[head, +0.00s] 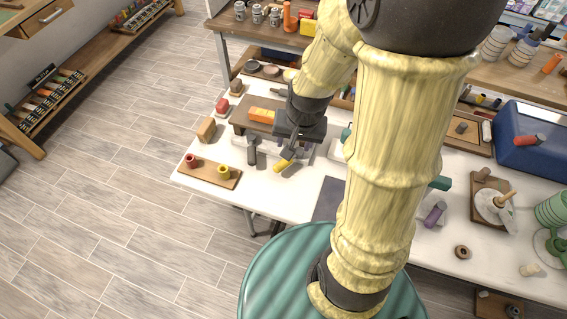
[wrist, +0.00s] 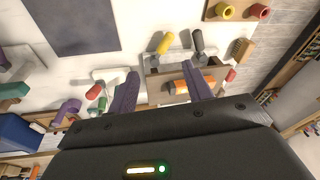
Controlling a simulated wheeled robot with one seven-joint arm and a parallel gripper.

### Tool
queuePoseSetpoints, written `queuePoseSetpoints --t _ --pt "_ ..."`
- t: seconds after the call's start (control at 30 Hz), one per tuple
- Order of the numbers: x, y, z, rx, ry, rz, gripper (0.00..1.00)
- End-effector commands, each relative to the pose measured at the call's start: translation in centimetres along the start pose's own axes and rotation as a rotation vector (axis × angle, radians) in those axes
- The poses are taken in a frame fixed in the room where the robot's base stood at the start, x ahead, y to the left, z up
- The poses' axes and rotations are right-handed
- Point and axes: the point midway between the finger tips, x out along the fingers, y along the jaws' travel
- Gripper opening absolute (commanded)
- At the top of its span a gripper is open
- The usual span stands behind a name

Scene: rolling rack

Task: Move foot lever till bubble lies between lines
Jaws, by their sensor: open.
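A small rig with a grey-brown top plate (head: 240,118) stands near the left end of the white table. An orange block, perhaps the level (head: 263,115), lies on it and also shows in the wrist view (wrist: 182,87). I cannot make out a bubble or lines. Two levers stick out from its near side: a dark grey one (head: 252,150) and a yellow one (head: 286,164); the wrist view shows the dark one (wrist: 198,42) and the yellow one (wrist: 163,43). My gripper (wrist: 160,70) is open and empty above the rig, its purple fingers apart, not visibly touching either lever.
A wooden board (head: 212,174) with red and yellow cups lies at the front left. A brown block (head: 206,129) stands left of the rig. A dark mat (head: 329,199) lies to the right. A blue box (head: 535,140) stands at far right. My arm hides the table's middle.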

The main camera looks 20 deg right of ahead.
Motion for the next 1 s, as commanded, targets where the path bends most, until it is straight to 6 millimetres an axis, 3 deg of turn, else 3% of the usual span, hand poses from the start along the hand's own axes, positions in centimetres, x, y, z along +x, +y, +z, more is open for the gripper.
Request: queuePoseSetpoints --t 0.03,0.2,0.33,0.77,1.0 --pt "2.0 0.2 -0.8 0.116 -0.013 -0.006 0.50" --pt "6.7 0.4 -3.5 0.517 -0.030 -0.039 0.50" --pt "8.7 0.6 -4.6 0.705 -0.038 -0.053 0.50" --pt "9.2 0.7 -4.9 0.756 -0.040 -0.057 0.50" --pt "10.8 0.6 -4.8 0.754 -0.043 -0.056 0.50"
